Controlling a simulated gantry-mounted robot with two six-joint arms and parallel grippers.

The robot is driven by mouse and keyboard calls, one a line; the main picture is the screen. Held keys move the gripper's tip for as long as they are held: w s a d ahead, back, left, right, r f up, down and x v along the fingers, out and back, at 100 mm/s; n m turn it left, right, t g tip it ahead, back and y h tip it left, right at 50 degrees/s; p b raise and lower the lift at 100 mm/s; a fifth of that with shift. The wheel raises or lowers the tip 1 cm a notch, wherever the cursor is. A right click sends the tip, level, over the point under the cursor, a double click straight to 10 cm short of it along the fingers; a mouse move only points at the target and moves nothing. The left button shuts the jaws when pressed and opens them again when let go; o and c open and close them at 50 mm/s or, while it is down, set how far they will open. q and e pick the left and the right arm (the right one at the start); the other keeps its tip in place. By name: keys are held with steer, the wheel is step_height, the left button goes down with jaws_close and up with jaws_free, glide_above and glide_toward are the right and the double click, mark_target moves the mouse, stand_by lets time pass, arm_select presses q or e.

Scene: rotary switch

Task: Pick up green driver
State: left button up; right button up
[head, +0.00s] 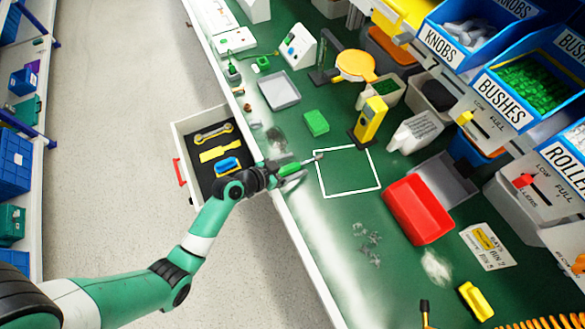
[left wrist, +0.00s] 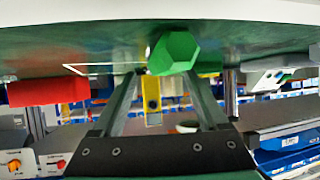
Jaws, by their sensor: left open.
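The green driver (head: 289,168) lies near the left edge of the green bench, with its grey shaft pointing right to the white outlined square. My left gripper (head: 292,174) is at the driver's handle, with its fingers open. In the left wrist view, the green hexagonal handle end (left wrist: 174,53) shows between and just beyond the fingertips of my gripper (left wrist: 163,82). The shaft is hidden behind the handle there. I cannot tell whether a finger touches the handle. My right gripper is not in view.
An open drawer (head: 178,128) with a wrench and yellow and blue items is beside my left forearm. The white square (head: 378,172) is empty. A red bin (head: 418,210), a green block (head: 316,123) and a yellow device (head: 370,119) stand around it.

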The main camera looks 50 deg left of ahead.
mark_target(294, 166)
arm_select(q)
steer(key=shift+w+f, duration=0.25)
steer(key=shift+w, duration=0.2)
jaws_close()
steer(key=r+p, duration=0.1)
steer(key=r, duration=0.1)
steer(key=r+p, duration=0.1)
steer(key=r, duration=0.1)
steer(key=shift+s+d+r+p, duration=0.1)
steer(key=shift+s+p, duration=0.1)
steer(key=shift+p, duration=0.1)
steer(key=s+d+r+p, duration=0.1)
steer(key=s+r+p, duration=0.1)
steer(key=s+r, duration=0.2)
steer(key=s+d+r+p, duration=0.1)
steer(key=s+r+p, duration=0.2)
steer(key=s, duration=0.6)
steer(key=shift+s+d+r, duration=0.25)
steer(key=shift+d+r, duration=0.15)
steer(key=shift+r, duration=0.55)
